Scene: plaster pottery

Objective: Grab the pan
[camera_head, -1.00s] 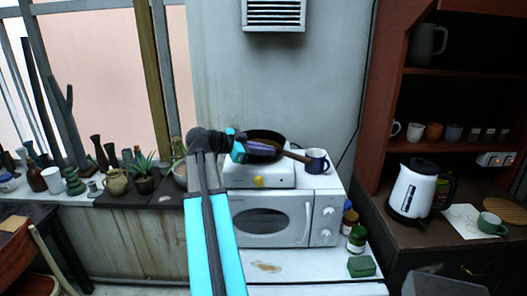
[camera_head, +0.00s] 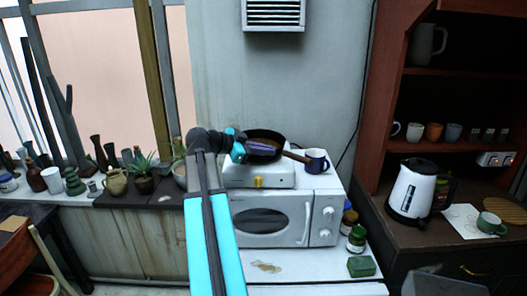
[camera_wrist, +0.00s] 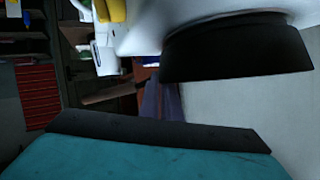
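The pan (camera_head: 266,137) is dark and round, with a brown handle (camera_head: 298,157) pointing right. It rests on a white hot plate (camera_head: 280,179) on top of a white microwave (camera_head: 270,218). My gripper (camera_head: 245,150), cyan and black, is at the pan's near left side in the head view and covers part of it. In the wrist view, the pan's dark side (camera_wrist: 235,55) shows at the upper right and the handle (camera_wrist: 118,93) at the left. One cyan finger with a black pad spans the bottom, with a gap above it. The other finger is not clear.
A dark blue mug (camera_head: 316,161) stands on the microwave, by the handle's end. Jars (camera_head: 356,238) and a green box (camera_head: 361,266) stand right of the microwave. Plants and pots (camera_head: 117,182) line the sill at left. A white kettle (camera_head: 412,191) stands on the right counter.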

